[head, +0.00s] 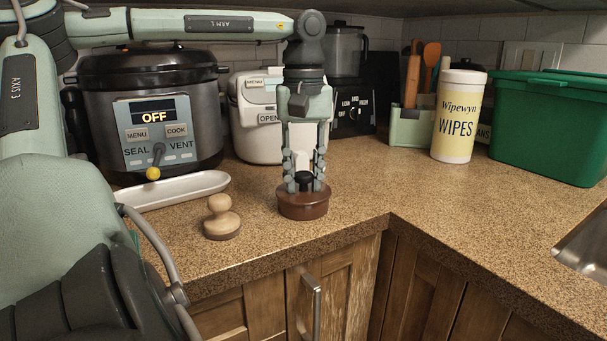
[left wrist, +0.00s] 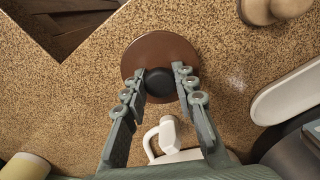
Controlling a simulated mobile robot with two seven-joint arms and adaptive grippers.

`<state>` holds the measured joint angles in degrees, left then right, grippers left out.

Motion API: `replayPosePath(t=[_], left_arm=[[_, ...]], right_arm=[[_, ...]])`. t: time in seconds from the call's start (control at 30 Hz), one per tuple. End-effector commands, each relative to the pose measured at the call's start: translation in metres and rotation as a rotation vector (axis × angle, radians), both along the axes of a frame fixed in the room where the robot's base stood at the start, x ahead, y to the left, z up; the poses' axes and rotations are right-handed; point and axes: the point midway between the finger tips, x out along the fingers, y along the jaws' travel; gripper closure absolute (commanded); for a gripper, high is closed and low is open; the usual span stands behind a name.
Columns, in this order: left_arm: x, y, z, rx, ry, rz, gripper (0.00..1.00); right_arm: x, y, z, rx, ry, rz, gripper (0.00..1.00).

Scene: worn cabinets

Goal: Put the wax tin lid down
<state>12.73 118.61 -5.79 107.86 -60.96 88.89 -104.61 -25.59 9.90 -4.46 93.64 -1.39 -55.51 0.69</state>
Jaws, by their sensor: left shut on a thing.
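The wax tin lid, a round brown disc (head: 303,206) with a black knob on top, is near the front edge of the speckled counter, left of the inner corner. My left gripper (head: 305,183) points straight down from above and is shut on the black knob. In the left wrist view the knob (left wrist: 159,82) sits between the fingertips (left wrist: 161,85), with the brown disc (left wrist: 158,48) around it. The lid looks level and at or just above the counter; I cannot tell whether it touches. What lies under it is hidden. My right gripper is not in view.
A wooden knob-shaped tool (head: 222,218) stands left of the lid, with a white tray (head: 178,191) behind it. A pressure cooker (head: 150,110), white appliance (head: 258,140), wipes tub (head: 459,115) and green bin (head: 555,130) line the back. The counter right of the lid is clear.

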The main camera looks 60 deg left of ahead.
Motion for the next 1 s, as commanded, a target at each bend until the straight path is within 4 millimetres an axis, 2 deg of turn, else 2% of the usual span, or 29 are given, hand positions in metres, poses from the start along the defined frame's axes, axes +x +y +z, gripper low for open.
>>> replayPosePath(t=[0.27, 0.3, 0.47, 0.83, 1.0], left_arm=[[0.0, 0.0, -0.003, -0.001, 0.0, 0.0, 1.0], [0.0, 0.0, -0.003, -0.001, 0.0, 0.0, 0.72], [0.0, 0.0, -0.003, -0.001, 0.0, 0.0, 0.52], [0.0, 0.0, 0.001, 0.0, 0.001, 0.001, 0.52], [0.001, 0.001, 0.026, 0.001, -0.002, 0.002, 0.52]], right_arm=[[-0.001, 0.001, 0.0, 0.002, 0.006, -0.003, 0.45], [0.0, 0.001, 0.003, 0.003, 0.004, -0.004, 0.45], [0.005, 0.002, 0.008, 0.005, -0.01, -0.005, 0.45], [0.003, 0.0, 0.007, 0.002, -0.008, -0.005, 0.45], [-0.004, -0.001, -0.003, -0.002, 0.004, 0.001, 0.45]])
